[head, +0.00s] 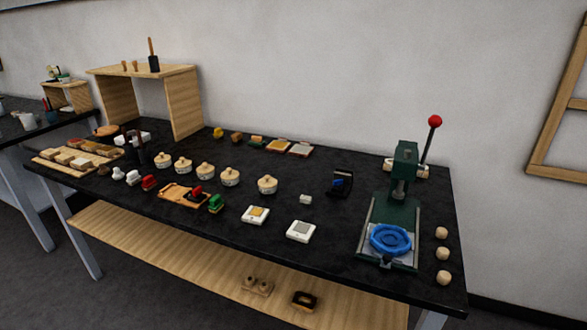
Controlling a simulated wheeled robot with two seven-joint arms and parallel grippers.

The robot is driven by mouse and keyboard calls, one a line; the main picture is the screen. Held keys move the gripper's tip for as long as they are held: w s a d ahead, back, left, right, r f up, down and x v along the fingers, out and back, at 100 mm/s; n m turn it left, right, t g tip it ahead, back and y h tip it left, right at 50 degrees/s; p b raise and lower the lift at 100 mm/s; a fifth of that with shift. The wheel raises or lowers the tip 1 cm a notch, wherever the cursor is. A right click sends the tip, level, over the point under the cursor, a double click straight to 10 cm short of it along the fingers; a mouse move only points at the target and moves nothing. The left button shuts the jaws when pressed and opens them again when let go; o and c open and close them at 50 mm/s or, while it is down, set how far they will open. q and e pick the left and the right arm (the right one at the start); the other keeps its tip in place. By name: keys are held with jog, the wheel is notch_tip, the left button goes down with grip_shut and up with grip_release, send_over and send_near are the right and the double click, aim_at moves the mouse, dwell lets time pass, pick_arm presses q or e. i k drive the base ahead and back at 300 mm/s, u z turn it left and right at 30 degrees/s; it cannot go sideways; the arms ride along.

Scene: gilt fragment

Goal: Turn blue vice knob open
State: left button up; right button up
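A dark green press (404,170) with a lever ending in a red ball (435,121) stands at the right end of the black table. On its base lies a blue, ring-like round piece (391,240), which looks like the blue vice knob; a vice body cannot be made out clearly. The blue piece sits on a grey plate at the front of the green base. Neither of my grippers is in view.
The black table (330,230) holds several round lidded pots (267,185), two white square pieces (301,231), a small black holder (340,184) and several wooden knobs (442,253) right of the press. A wooden shelf (180,105) stands at back left.

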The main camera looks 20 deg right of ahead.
aim_at(336, 182)
jog(key=z, duration=0.05)
jog(key=i, duration=0.85)
jog(key=z, duration=0.5)
